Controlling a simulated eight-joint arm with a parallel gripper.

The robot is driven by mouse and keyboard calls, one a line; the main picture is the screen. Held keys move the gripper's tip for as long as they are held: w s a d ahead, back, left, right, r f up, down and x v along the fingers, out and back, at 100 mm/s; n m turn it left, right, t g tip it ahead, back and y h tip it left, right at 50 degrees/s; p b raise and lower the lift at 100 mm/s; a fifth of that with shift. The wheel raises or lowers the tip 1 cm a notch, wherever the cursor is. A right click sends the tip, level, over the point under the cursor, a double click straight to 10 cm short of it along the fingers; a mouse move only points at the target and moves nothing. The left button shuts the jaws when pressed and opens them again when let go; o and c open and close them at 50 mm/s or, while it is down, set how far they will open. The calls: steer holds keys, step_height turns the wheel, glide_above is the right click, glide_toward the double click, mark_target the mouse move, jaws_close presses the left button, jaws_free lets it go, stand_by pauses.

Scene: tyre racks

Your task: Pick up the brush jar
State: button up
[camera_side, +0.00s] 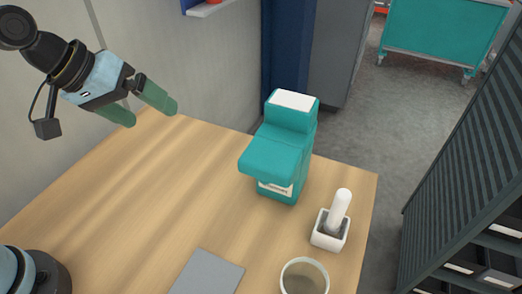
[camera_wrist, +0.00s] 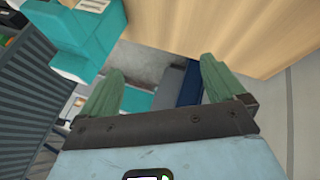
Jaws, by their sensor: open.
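In the side view, a small white square pot (camera_side: 328,241) with a thick white rounded rod (camera_side: 340,208) leaning in it stands near the table's right edge. A round, open, pale jar (camera_side: 304,283) stands in front of it, cut off by the bottom of the picture. I cannot tell for sure which of these is the brush jar. My gripper (camera_side: 150,114) is open and empty, with green fingers, raised at the far left, well away from both. In the wrist view, my gripper (camera_wrist: 161,66) shows nothing between its fingers; neither pot nor jar is identifiable there.
A teal machine with a white top (camera_side: 287,150) stands between my gripper and the pot; it also shows in the wrist view (camera_wrist: 75,40). A grey flat plate (camera_side: 208,274) lies at the table's front. The wooden table (camera_side: 150,190) is clear at left. A dark rack (camera_side: 465,170) stands right.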

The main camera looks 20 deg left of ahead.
steer(key=d+n+g+h, duration=0.3)
steer(key=d+h, duration=0.1)
steer(key=d, duration=0.8)
steer(key=n+g+h, duration=0.5)
steer(key=n+g, duration=0.2)
steer(key=g, duration=0.1)
glide_above(313, 290)
steer(key=s+a, duration=0.1)
steer(key=a, duration=0.1)
steer(key=shift+w+a+f, duration=0.1)
steer(key=shift+a+f, duration=0.05)
steer(key=shift+f, duration=2)
steer(key=shift+a+f, duration=0.1)
steer(key=shift+f, duration=2.1)
steer(key=shift+w+a+f, duration=0.1)
steer(key=shift+a+f, duration=0.05)
steer(key=shift+f, duration=2)
steer(key=f, duration=0.1)
steer(key=d+f, duration=0.1)
steer(key=f, duration=0.1)
steer(key=shift+s+d, duration=0.3)
steer(key=shift+s, duration=0.1)
steer(key=shift+s+d+f, duration=0.2)
steer(key=shift+d+f, duration=0.05)
steer(key=shift+d, duration=0.25)
steer(key=shift+c, duration=0.5)
